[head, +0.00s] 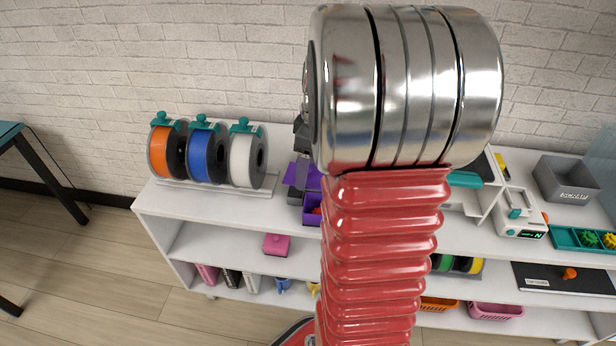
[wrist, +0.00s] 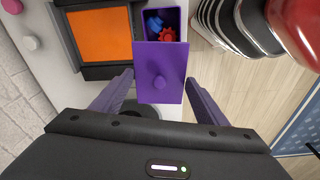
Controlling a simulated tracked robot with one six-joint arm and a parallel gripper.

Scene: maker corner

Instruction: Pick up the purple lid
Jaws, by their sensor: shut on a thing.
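The purple lid (wrist: 145,62), a flat rectangle with a round knob, fills the space between the fingers of my gripper (wrist: 160,76) in the wrist view. The gripper is shut on its two sides. The purple box (wrist: 181,22) shows just beyond the lid, open at that end, with blue and red gears inside. I cannot tell whether lid and box touch. In the head view the box (head: 311,215) stands on the white shelf top, with purple parts above it; my arm hides most of the gripper.
Orange, blue (head: 205,157) and white filament spools stand left on the shelf unit (head: 215,210). A dark frame with an orange plate (wrist: 103,35) lies close beside the box. A pink box (head: 277,245) sits below.

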